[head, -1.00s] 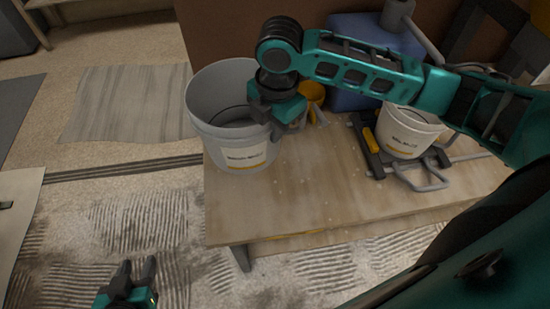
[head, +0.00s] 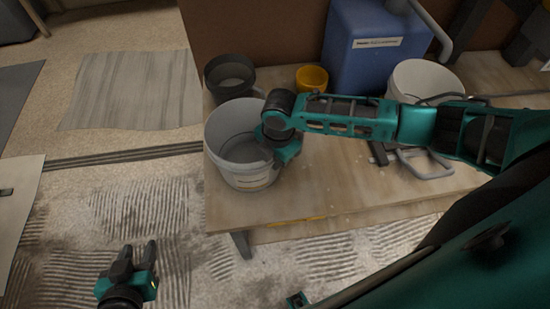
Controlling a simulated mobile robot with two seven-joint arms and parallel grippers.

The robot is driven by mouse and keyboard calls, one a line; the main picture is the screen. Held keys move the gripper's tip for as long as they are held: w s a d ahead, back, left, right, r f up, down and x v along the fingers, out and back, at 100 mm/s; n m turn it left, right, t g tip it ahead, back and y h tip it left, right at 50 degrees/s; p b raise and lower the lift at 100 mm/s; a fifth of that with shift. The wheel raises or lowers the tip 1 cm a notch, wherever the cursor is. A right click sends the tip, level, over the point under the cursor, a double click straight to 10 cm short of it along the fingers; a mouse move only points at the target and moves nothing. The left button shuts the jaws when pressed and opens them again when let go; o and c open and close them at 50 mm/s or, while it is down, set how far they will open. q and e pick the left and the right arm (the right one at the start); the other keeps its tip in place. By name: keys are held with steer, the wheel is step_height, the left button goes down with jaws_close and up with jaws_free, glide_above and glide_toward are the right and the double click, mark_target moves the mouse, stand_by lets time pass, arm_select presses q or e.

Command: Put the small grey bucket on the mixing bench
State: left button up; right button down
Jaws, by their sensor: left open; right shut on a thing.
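The small grey bucket (head: 236,174), pale with a label low on its front, is upright at the left front part of the mixing bench (head: 340,190). My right gripper (head: 270,148) is shut on the right side of its rim; its fingertips are partly hidden. The bucket looks to be at or very near the bench top, but I cannot tell whether its base touches. My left gripper (head: 139,250) is open and empty over the floor, left of the bench.
Behind the bucket stand a dark tub (head: 229,72) and a yellow cup (head: 312,78). A blue container (head: 372,60) is at the back. A whitish bucket (head: 425,75) stands at the right, partly behind my arm. The bench's front middle is clear.

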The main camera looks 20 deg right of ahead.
steer(key=shift+f, duration=0.1)
steer(key=c, duration=1.2)
jaws_free()
steer(key=shift+c, duration=0.2)
step_height(320, 180, up, 12)
steer(key=p, duration=0.1)
steer(key=shift+s+d+p, duration=0.15)
steer(key=shift+s+p, duration=0.2)
steer(key=shift+s, duration=0.05)
